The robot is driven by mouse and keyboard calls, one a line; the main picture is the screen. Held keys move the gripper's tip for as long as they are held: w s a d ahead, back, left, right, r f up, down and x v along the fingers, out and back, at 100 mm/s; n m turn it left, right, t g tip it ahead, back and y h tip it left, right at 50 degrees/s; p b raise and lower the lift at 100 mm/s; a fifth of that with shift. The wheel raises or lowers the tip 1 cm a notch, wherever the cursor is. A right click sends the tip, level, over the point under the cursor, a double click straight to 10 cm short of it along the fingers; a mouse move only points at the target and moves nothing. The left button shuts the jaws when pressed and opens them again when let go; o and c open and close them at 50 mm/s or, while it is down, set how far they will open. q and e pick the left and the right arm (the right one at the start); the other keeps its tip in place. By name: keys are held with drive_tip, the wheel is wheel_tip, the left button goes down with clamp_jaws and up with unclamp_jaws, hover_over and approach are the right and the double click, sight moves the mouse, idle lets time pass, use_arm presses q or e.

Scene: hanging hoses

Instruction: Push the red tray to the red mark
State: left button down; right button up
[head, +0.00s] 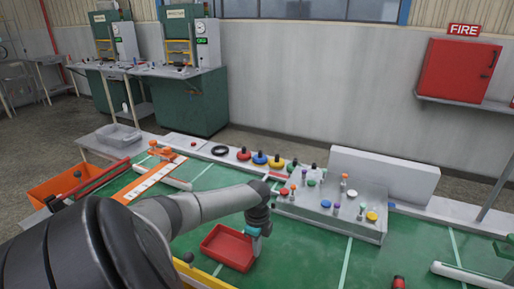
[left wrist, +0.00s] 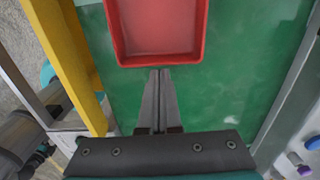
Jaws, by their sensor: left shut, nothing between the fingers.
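The red tray (head: 228,247) is a shallow open box lying on the green table top, and looks empty. In the left wrist view the tray (left wrist: 158,30) fills the top middle, with its near wall just past my fingertips. My left gripper (left wrist: 160,72) is shut with nothing between its fingers. In the head view my left gripper (head: 254,243) points down at the tray's right side; its tips are at or very close to the wall, and I cannot tell if they touch. I cannot clearly pick out a red mark on the table. My right gripper is not in view.
White lines cross the green table (head: 310,255). A yellow edge strip (left wrist: 70,60) runs beside the tray. A grey fixture (head: 330,215) with several coloured knobs stands behind and right. A small red knob (head: 398,283) is at the front right. Green surface between them is clear.

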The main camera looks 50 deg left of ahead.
use_arm(q)
wheel_tip(320, 180, up, 12)
drive_tip(key=p, duration=0.2)
drive_tip(key=shift+f, duration=0.25)
